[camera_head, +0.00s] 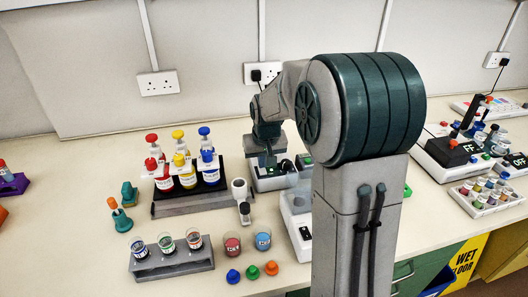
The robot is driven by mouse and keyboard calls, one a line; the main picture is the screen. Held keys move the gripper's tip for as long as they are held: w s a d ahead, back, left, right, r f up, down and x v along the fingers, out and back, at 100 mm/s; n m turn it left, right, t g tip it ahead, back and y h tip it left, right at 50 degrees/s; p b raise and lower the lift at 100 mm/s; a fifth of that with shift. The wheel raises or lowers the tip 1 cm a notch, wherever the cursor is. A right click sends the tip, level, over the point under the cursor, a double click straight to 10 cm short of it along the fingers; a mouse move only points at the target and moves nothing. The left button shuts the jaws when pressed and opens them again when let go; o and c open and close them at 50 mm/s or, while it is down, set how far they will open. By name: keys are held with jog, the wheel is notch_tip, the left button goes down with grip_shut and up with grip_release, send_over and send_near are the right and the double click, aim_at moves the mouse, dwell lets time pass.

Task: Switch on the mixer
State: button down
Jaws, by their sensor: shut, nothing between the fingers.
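My gripper (267,158) points down at the back middle of the bench, partly dark against my wrist. Its fingers are shut with nothing between them. Below it stands a grey-white device (268,182) with a small green-lit display on its front, probably the mixer. The gripper is over or just in front of this device; I cannot tell whether they touch. My arm hides the area to its right.
A dark rack (185,204) of red, yellow and blue capped bottles stands left of the gripper. In front are a grey rack (172,265) of cups, two loose cups and coloured caps. A white pipette-like tool (241,196) stands between. A tray of vials (488,200) is at the right.

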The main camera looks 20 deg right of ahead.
jog(key=v, duration=1.3)
jog(key=shift+s+r, duration=0.15)
jog(key=shift+r, duration=0.05)
